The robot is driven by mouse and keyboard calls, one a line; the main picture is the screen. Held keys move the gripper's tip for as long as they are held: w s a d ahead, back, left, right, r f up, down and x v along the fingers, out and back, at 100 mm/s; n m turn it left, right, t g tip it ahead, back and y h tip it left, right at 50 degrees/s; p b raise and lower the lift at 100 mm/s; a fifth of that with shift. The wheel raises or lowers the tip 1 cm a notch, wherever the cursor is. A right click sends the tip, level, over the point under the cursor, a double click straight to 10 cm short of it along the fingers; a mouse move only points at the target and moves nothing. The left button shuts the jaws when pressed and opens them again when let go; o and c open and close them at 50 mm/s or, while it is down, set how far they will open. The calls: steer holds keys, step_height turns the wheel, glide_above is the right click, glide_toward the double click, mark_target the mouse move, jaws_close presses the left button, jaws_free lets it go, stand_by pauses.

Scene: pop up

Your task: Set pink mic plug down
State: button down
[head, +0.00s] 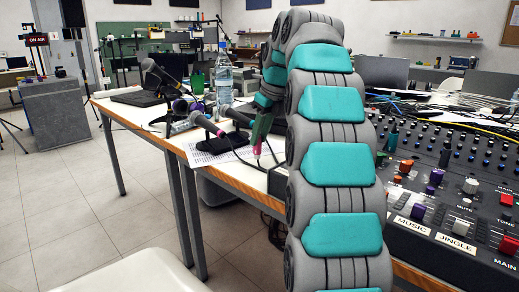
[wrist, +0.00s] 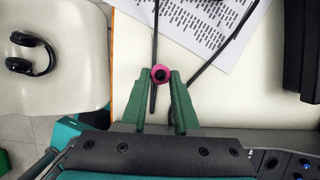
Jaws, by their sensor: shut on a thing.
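The pink mic plug (wrist: 160,74) is pinched between the two green fingertips of my gripper (wrist: 160,80) in the wrist view. Its round end faces the camera, and the white table top (wrist: 133,45) shows behind it. In the head view my gripper (head: 260,138) points down over the table's front part, and the pink plug (head: 257,150) shows at its tip. A dark cable runs near the plug. I cannot tell whether the plug touches the table.
A printed sheet (wrist: 205,30) lies beyond the plug. The mixing console (head: 450,170) is at right. Headphones (wrist: 32,55) lie on a pale seat.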

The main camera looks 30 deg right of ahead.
steer(key=shift+f, duration=1.2)
steer(key=c, duration=0.7)
jaws_free()
steer(key=shift+f, duration=0.1)
steer(key=shift+o, duration=0.2)
steer(key=shift+s+r, duration=0.1)
steer(key=shift+r, duration=0.45)
steer(key=p+v, duration=0.6)
steer(key=v, duration=0.5)
steer(key=shift+p, duration=0.3)
